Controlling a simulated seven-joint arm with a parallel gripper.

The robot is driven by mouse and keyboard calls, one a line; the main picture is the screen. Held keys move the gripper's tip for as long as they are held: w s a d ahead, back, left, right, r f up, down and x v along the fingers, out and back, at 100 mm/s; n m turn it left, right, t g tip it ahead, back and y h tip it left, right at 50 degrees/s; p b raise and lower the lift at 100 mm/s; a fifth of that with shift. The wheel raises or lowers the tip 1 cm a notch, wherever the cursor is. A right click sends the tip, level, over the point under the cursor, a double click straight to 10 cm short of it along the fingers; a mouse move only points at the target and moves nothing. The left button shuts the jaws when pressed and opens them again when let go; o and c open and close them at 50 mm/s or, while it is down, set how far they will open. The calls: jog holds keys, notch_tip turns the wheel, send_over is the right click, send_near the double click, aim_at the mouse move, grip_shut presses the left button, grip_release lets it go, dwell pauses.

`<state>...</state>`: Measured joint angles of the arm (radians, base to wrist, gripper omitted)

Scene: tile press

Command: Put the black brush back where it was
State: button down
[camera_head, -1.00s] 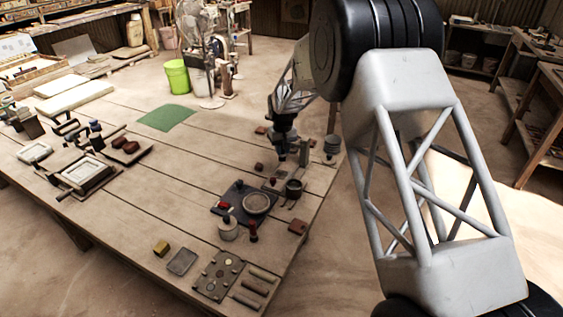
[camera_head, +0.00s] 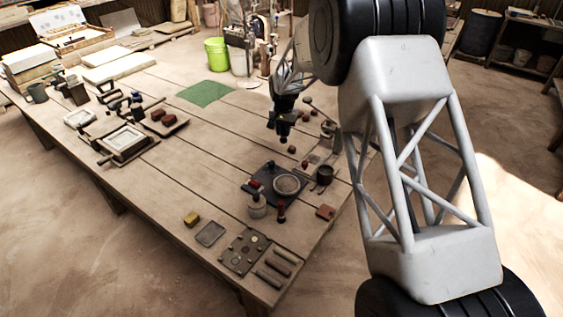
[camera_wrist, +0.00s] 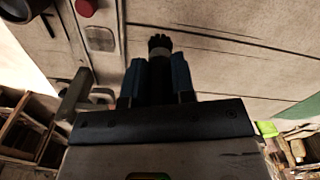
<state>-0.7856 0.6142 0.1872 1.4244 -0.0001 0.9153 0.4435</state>
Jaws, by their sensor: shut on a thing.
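My gripper (camera_head: 283,131) hangs over the far right part of the worktable in the head view, pointing down. In the wrist view its two blue fingers (camera_wrist: 162,78) are shut on the black brush (camera_wrist: 159,42), whose dark, ridged end sticks out past the fingertips. The brush is held above the planks. In the head view the brush is too small and dark to tell from the fingers. A metal plate (camera_wrist: 99,39) lies to the left of the brush in the wrist view.
A green mat (camera_head: 205,93) lies to the left. The planks between mat and board are clear.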

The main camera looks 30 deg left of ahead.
aim_at(281, 141)
jog(key=shift+s+a, duration=0.25)
jog(key=shift+a, duration=0.1)
jog(key=shift+f, duration=3.15)
jog(key=shift+f, duration=0.1)
jog(key=shift+f, duration=1.75)
jog(key=shift+f, duration=0.1)
jog(key=c, duration=1)
grip_release()
jog(key=shift+o, duration=0.2)
